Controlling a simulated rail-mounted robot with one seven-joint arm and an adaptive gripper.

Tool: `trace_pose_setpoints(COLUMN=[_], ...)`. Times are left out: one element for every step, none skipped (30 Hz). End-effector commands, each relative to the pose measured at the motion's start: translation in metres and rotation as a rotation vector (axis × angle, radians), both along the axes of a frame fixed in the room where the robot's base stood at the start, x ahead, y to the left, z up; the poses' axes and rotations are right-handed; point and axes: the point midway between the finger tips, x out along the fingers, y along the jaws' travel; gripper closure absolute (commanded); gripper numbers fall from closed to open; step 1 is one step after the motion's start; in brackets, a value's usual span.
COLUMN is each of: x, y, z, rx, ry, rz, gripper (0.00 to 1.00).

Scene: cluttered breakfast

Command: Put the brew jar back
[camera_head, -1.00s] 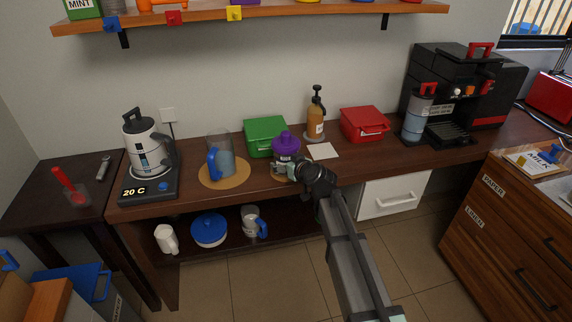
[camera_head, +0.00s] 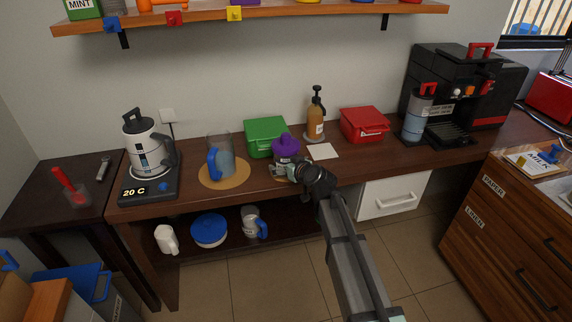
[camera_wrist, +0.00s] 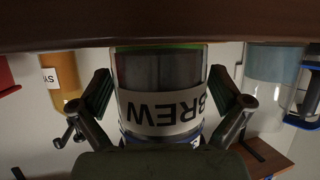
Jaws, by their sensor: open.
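The brew jar (camera_head: 286,146) has a purple lid and stands upright on the dark wooden counter (camera_head: 255,199), in front of the green box. Its clear body with a white BREW label (camera_wrist: 165,108) fills the middle of the wrist view, which is upside down. My gripper (camera_head: 286,171) is at the jar's front side, low near the counter. In the wrist view, the fingers of my gripper (camera_wrist: 159,76) are open, one on each side of the jar.
The green box (camera_head: 265,134) is close behind the jar. A blue-handled pitcher (camera_head: 222,160) on a round mat stands to the left. A pump bottle (camera_head: 316,118), a white card (camera_head: 322,151) and a red box (camera_head: 364,124) are to the right. A shelf (camera_head: 270,13) hangs above.

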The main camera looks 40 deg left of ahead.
Motion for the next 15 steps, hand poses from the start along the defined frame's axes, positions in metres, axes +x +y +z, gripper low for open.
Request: trace_pose_setpoints(x=[-0.001,-0.003,-0.006,-0.008,-0.01,-0.013,-0.015,-0.017,-0.02,-0.022,-0.025,-0.027,-0.029,-0.031,-0.034], y=[-0.003,-0.007,-0.012,-0.016,-0.021,-0.027,-0.032,-0.037,-0.045,-0.05,-0.055,-0.062,-0.067,-0.071,-0.077], z=[0.003,0.004,0.006,0.008,0.01,0.012,0.014,0.017,0.02,0.022,0.025,0.028,0.03,0.032,0.035], rx=[0.0,0.001,0.001,0.001,0.001,0.001,0.001,0.001,0.002,0.002,0.001,0.001,0.002,0.002,0.002], ry=[0.0,-0.001,-0.001,-0.001,-0.001,0.0,0.0,-0.001,-0.001,-0.001,-0.001,-0.001,-0.001,-0.001,-0.001], rz=[0.0,-0.001,-0.001,-0.001,-0.001,0.0,0.0,-0.001,-0.001,-0.001,-0.001,-0.001,-0.001,-0.001,-0.001], gripper=[0.0,0.0,0.0,0.0,0.0,0.0,0.0,0.0,0.0,0.0,0.0,0.0,0.0,0.0,0.0])
